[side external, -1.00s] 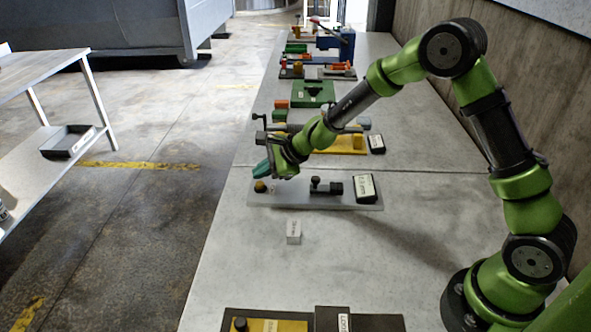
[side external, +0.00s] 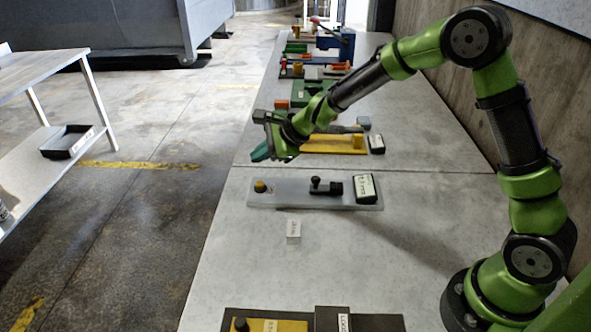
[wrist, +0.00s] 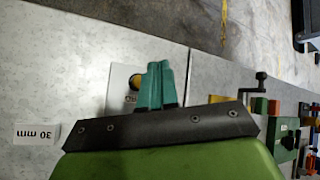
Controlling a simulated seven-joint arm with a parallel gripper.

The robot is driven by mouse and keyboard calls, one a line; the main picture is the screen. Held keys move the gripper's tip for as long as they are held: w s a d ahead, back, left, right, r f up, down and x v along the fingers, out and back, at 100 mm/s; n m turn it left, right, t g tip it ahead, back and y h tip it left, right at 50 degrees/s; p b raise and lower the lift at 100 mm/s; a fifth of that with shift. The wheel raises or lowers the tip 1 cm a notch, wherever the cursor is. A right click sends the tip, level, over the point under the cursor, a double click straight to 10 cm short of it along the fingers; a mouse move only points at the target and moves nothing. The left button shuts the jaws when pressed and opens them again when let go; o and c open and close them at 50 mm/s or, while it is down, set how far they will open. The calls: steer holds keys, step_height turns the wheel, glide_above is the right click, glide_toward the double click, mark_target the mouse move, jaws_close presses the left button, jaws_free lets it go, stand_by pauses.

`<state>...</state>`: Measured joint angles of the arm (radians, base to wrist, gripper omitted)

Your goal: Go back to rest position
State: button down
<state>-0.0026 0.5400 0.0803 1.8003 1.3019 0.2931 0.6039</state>
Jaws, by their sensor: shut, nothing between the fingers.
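My gripper (side external: 260,154) has teal fingers and hangs in the air above the bench, just beyond the grey plate (side external: 290,193). It holds nothing. In the wrist view its two fingers (wrist: 155,85) are together, over the edge of the plate and partly hiding the yellow knob (wrist: 135,81). The plate carries the same yellow knob (side external: 260,186), a black latch-like fixture (side external: 326,187) and a labelled black block (side external: 366,189).
A yellow board (side external: 340,145) and several other fixtures line the far bench. A wall (side external: 440,25) runs along the right.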

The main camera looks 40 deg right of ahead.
stand_by(0.3)
steer(key=s+d+r+n, duration=0.2)
steer(key=s+r+n, duration=0.2)
steer(key=s, duration=0.6)
steer(key=s+d+r+n+h, duration=0.1)
steer(key=s+r+n, duration=0.4)
steer(key=s, duration=0.6)
steer(key=s+d+r+n+g+h, duration=0.1)
steer(key=s+d+r+n, duration=0.2)
steer(key=s+r+n, duration=0.2)
steer(key=s+n, duration=0.3)
steer(key=s, duration=0.2)
steer(key=shift+s+n, duration=0.3)
steer(key=shift+s, duration=0.05)
steer(key=c, duration=1.8)
jaws_free()
steer(key=shift+r, duration=0.1)
steer(key=shift+c, duration=0.2)
